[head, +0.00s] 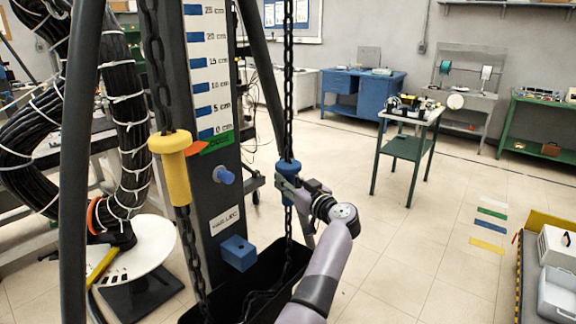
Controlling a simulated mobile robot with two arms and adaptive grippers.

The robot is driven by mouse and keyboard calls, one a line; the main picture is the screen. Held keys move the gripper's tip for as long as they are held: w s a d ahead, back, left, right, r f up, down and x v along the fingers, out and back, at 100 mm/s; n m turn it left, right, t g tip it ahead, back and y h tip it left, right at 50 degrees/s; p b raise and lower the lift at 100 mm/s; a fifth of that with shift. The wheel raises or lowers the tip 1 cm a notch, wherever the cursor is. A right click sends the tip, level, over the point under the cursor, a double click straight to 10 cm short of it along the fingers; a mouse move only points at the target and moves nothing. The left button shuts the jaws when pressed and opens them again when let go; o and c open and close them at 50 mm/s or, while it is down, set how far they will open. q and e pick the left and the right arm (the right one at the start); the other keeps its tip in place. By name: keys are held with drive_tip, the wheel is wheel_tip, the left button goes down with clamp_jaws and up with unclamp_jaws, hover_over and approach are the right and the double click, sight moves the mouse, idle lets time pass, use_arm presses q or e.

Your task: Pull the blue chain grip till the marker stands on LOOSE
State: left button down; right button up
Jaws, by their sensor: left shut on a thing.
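The blue chain grip (289,167) hangs on the right-hand chain (288,100). My left gripper (286,186) is shut around its lower part, and a little blue shows below the fingers. The scale board (208,75) stands upright with blue marks from 25 cm at the top to 0 cm near the bottom. The orange marker (192,149) is at the board's lower left, just below the 0 cm mark, beside a green band (216,144). The lettering on that band is too small to read surely. My right gripper is out of view.
A yellow grip (171,165) hangs on the left chain. A blue block (238,252) sits low on the post, above a black bin (262,280). Dark frame legs flank the post. Bundled black cable (122,90) hangs at left. Floor to the right is mostly clear.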

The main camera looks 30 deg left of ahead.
use_arm(q)
drive_tip(key=shift+d+f, duration=0.1)
drive_tip(key=shift+f, duration=0.65)
drive_tip(key=c, duration=1.7)
unclamp_jaws()
drive_tip(key=o, duration=0.5)
drive_tip(key=shift+r, duration=0.25)
drive_tip(key=v, duration=0.7)
drive_tip(key=shift+d, duration=0.25)
